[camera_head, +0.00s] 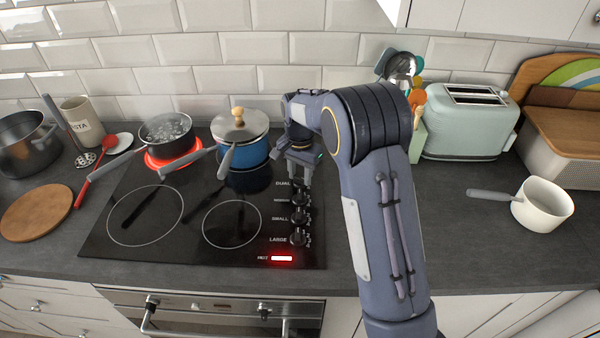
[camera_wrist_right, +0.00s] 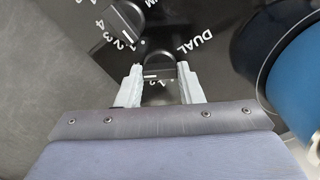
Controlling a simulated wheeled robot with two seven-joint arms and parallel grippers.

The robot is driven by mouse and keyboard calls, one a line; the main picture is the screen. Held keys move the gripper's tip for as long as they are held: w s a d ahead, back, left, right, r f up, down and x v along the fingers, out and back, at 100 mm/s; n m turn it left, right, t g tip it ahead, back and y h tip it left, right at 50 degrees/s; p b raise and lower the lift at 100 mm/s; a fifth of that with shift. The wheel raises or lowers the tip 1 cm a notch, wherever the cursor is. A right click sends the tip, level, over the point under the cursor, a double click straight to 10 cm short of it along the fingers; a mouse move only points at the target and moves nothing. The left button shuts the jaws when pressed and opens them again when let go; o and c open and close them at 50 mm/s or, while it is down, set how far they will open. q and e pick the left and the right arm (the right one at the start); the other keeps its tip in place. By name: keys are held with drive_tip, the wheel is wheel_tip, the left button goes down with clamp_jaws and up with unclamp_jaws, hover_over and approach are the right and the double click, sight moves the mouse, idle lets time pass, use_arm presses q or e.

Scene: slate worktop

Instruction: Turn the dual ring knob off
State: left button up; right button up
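The dual ring knob (camera_wrist_right: 157,73) is a dark round knob beside the white "DUAL" label, with a pale line on it and the numbers 1 and 2 next to it. In the wrist view the fingertips (camera_wrist_right: 160,67) stand on either side of the knob. I cannot tell whether they touch it. My left gripper is not in view.
Other knobs (camera_head: 298,216) run toward the front of the black cooktop (camera_head: 165,240), above a lit red HOT lamp (camera_head: 281,258). A steaming pot (camera_head: 168,146) stands on a glowing ring. A blue lidded pan (camera_head: 241,152) is close left of the gripper. A toaster (camera_head: 467,130) stands right.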

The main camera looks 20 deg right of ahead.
drive_tip(key=c, duration=0.4)
drive_tip(key=shift+n, duration=0.4)
drive_tip(key=n, duration=0.5)
drive_tip(key=shift+n, duration=0.3)
drive_tip(key=n, duration=1.1)
drive_tip(key=shift+n, duration=0.3)
drive_tip(key=n+p, duration=0.1)
drive_tip(key=n, duration=0.4)
drive_tip(key=shift+n, duration=0.4)
